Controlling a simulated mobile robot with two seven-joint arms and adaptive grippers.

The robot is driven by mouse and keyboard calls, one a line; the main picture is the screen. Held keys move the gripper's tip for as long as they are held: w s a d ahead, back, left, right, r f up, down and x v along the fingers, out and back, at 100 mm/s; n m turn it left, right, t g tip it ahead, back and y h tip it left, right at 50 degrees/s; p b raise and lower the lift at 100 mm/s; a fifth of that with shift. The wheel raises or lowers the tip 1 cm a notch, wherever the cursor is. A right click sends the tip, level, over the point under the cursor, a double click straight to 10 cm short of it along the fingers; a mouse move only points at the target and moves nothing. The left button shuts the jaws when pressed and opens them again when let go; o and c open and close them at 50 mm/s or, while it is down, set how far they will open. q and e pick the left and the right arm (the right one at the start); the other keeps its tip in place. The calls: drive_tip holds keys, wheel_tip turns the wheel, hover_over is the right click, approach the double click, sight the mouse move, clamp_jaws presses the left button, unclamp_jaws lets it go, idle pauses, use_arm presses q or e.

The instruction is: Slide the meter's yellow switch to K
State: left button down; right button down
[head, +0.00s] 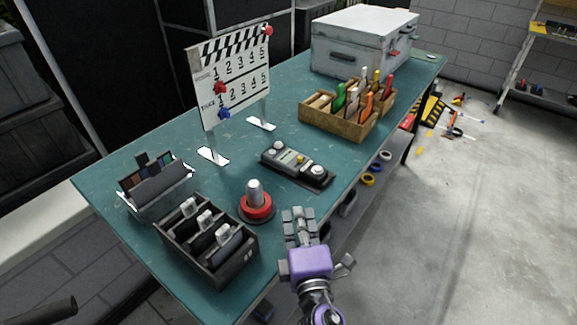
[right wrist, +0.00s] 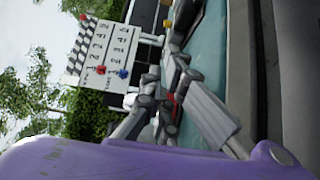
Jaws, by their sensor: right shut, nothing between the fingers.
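The meter (head: 298,166), a dark slab with pale round knobs and a small light display, lies on the teal table near its right edge. A tiny yellowish spot on its top, perhaps the yellow switch (head: 299,160), is too small to tell its setting, and no letter K is legible. My right gripper (head: 297,214) is shut and empty, at the table's front right edge, nearer to me than the meter and apart from it. My left gripper is not in view.
A red-based grey knob (head: 256,203) stands just left of my right gripper. A black divided box (head: 207,244) and clear tray (head: 157,187) are further left. The clapperboard (head: 234,78), wooden box (head: 340,122) and white case (head: 360,42) stand behind. Table between clapperboard and meter is clear.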

sight(294, 168)
drive_tip(key=w+a, duration=0.1)
drive_tip(key=w, duration=0.9)
drive_tip(key=w+a, duration=0.1)
drive_tip(key=w, duration=0.4)
drive_tip(key=shift+w+a, duration=0.25)
drive_tip(key=shift+a, duration=0.05)
drive_tip(key=shift+w, duration=0.5)
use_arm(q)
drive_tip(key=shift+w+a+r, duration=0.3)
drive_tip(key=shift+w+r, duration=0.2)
use_arm(e)
drive_tip(key=shift+w+a, duration=0.1)
drive_tip(key=shift+w+d, duration=0.8)
drive_tip(key=shift+w, duration=0.25)
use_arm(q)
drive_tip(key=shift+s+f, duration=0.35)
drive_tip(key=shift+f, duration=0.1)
